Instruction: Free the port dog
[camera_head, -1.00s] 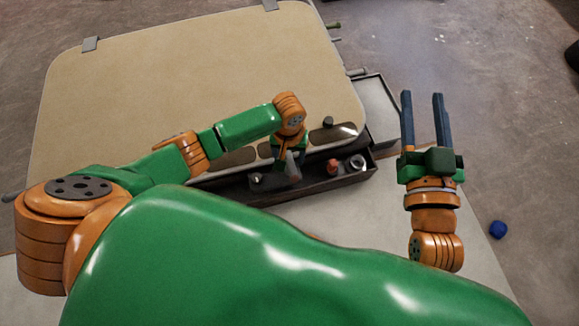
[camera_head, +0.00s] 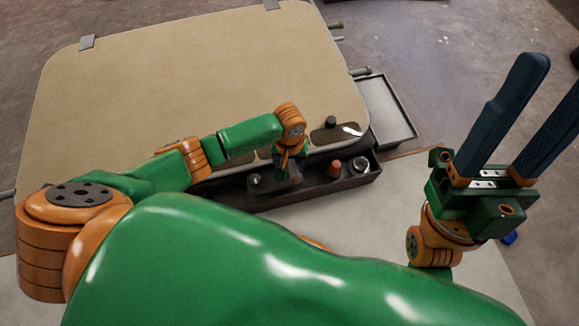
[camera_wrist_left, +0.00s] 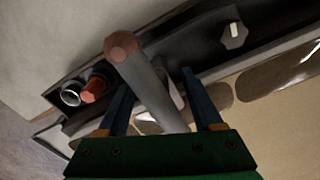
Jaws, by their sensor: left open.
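A large beige hatch panel (camera_head: 190,85) lies with dark oval recesses (camera_head: 238,160) along its near edge. My left gripper (camera_wrist_left: 156,82) points down at this edge. In the left wrist view its fingers are open, one on each side of a grey rod-like handle (camera_wrist_left: 146,82) with a brown end; I cannot tell whether they touch it. This handle may be the port dog. In the head view my left wrist mostly hides that spot. My right gripper (camera_head: 528,115) is raised at the right, open and empty.
A long dark tray (camera_head: 235,200) along the hatch's near edge holds a reddish cap (camera_head: 334,168), a metal ring (camera_head: 361,164) and a faceted knob (camera_head: 254,181). A shallow grey tray (camera_head: 388,112) lies to the right. A dark knob (camera_head: 331,122) stands at the hatch's corner.

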